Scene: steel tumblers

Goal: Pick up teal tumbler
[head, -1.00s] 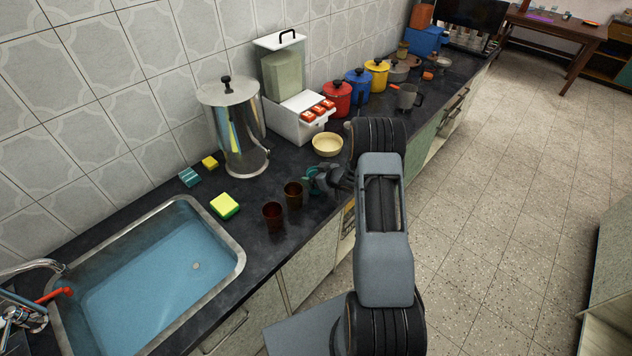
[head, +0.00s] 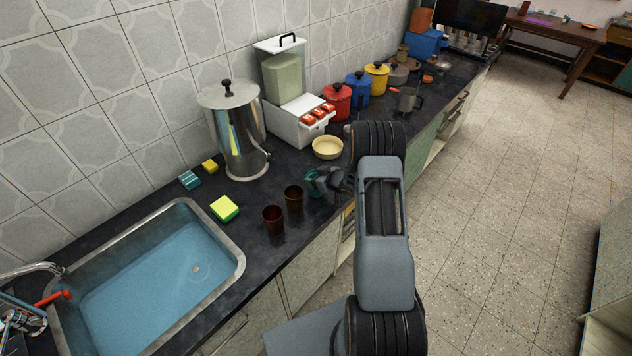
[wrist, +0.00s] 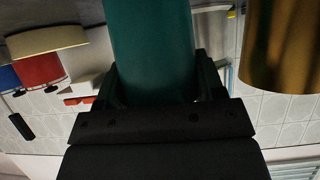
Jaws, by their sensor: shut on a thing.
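The teal tumbler (head: 312,184) is on the dark counter side, at the end of my arm and partly hidden by my gripper (head: 326,182). In the wrist view the teal tumbler (wrist: 152,45) fills the upper middle, between the two black fingers of my gripper (wrist: 160,88). The gripper is shut on it. I cannot tell whether the tumbler's base touches the counter.
Two brown tumblers, one (head: 293,198) close to the left of my gripper and one (head: 273,219) farther left, stand on the counter (head: 250,250). A cream bowl (head: 327,147) is behind. A sponge (head: 224,208) and the sink (head: 240,262) are to the left.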

